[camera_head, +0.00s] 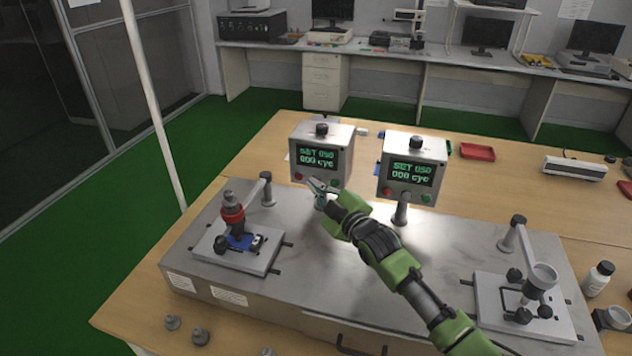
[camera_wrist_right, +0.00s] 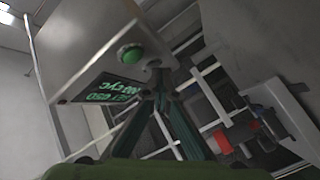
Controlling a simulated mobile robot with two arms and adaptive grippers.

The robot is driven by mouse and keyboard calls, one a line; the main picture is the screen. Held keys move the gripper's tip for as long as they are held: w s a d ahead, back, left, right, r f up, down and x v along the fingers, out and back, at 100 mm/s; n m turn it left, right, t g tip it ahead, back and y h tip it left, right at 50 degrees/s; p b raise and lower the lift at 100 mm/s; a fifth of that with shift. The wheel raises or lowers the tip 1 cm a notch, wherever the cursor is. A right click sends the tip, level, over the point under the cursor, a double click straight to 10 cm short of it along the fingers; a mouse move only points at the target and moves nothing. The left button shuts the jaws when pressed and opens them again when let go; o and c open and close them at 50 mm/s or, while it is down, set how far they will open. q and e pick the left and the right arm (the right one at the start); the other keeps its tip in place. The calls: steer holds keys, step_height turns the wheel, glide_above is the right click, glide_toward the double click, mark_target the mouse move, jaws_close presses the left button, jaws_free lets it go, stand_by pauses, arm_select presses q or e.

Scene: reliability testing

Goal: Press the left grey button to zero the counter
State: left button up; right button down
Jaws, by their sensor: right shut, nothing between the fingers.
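The left control box (camera_head: 322,150) is light grey with a green-lit display reading "000 cyc" and a dark grey knob-like button (camera_head: 321,130) on top. A red button (camera_head: 298,177) is at its lower left. The right control box (camera_head: 412,168) looks alike, with its own dark top knob (camera_head: 416,143). My right gripper (camera_head: 312,186) is shut and empty, in front of the left box's lower front. In the wrist view its fingertips (camera_wrist_right: 158,88) come together close to a box with a green button (camera_wrist_right: 131,54); contact cannot be told. My left gripper is out of view.
Both boxes stand on posts on a grey metal bench unit (camera_head: 330,250). A left fixture (camera_head: 240,245) holds a red-and-black piece; a right fixture (camera_head: 525,300) holds a cup-like part. A white bottle (camera_head: 598,278) stands at right. A red tray (camera_head: 477,151) lies behind.

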steer(key=shift+s+a+p, duration=0.25)
steer(key=shift+s+p, duration=0.45)
steer(key=shift+s, duration=0.05)
steer(key=s+p, duration=0.1)
steer(key=s+a+p, duration=0.1)
steer(key=s, duration=0.1)
steer(key=s+p, duration=0.1)
steer(key=shift+s+a+p, duration=0.25)
steer(key=shift+s+p, duration=0.1)
steer(key=shift+s, duration=0.05)
stand_by(0.7)
